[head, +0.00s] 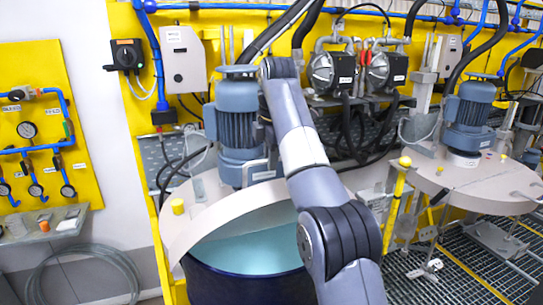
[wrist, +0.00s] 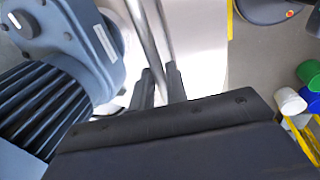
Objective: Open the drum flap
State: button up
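The near drum (head: 235,285) is dark blue, with a teal inside showing at the front. Its beige flap (head: 205,220) is tilted up at the front, clear of the drum's rim. A blue-grey motor stands above it. In the head view my arm crosses in front of the motor and hides my gripper. In the wrist view my gripper (wrist: 160,83) has its two dark fingers close together on either side of a grey metal handle bar (wrist: 152,35). The fingers seem to be closed on it. The contact is partly hidden by the gripper body.
The motor (head: 237,112) stands close beside my arm and is large in the wrist view (wrist: 85,40). Pipes and hoses line the yellow back wall. Metal grating (head: 445,270) covers the floor at right.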

jog(key=shift+o, duration=1.4)
jog(key=shift+w+a+f, duration=0.1)
jog(key=shift+w+f, duration=0.2)
jog(key=shift+w, duration=0.05)
jog(key=shift+o, duration=0.4)
jog(key=shift+s+r, duration=0.15)
jog(key=shift+r, duration=0.15)
jog(key=shift+s, duration=0.15)
